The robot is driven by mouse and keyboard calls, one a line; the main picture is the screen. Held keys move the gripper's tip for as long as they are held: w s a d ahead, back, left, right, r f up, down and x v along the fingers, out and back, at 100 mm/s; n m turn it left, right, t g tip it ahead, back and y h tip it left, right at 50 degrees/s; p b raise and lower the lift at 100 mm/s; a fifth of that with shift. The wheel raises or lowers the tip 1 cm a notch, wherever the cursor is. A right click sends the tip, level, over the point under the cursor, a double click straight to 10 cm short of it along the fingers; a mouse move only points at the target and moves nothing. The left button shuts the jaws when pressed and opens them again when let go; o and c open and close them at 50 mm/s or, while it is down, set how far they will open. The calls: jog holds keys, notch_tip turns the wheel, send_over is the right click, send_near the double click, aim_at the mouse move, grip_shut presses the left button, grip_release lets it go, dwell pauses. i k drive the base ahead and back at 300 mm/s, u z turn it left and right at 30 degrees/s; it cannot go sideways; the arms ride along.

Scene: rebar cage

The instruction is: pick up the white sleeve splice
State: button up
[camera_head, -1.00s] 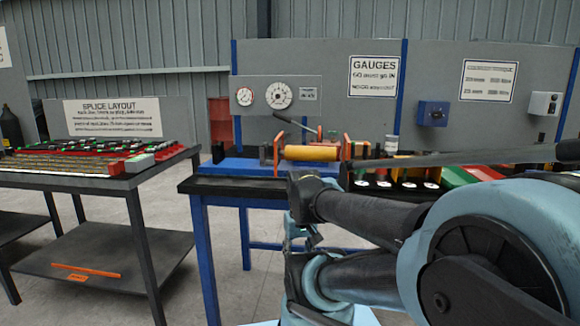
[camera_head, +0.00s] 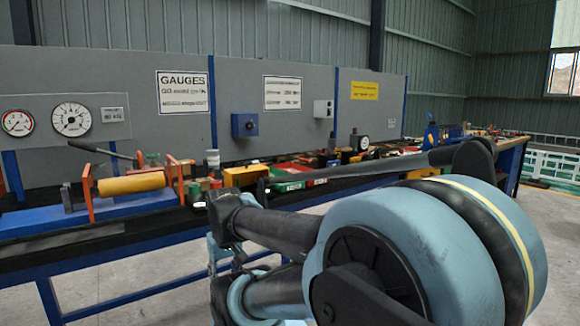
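I cannot make out a white sleeve splice for certain in this view. A small whitish cylinder (camera_head: 212,158) stands upright on the far bench behind the yellow roller; it is too small to tell what it is. My arm fills the lower middle and right of the view, in front of the bench. It hides part of the bench top. My gripper is not in view.
A long blue-legged bench (camera_head: 110,238) runs across the view. It holds a yellow roller (camera_head: 131,184) between orange uprights, a yellow block (camera_head: 244,176), red and green trays (camera_head: 290,184) and many small items. A panel with gauges (camera_head: 72,119) stands behind. Grey floor shows below.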

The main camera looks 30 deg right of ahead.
aim_at(274, 161)
jog(key=u, duration=1.7)
jog(key=k, duration=0.5)
jog(key=z, duration=2.15)
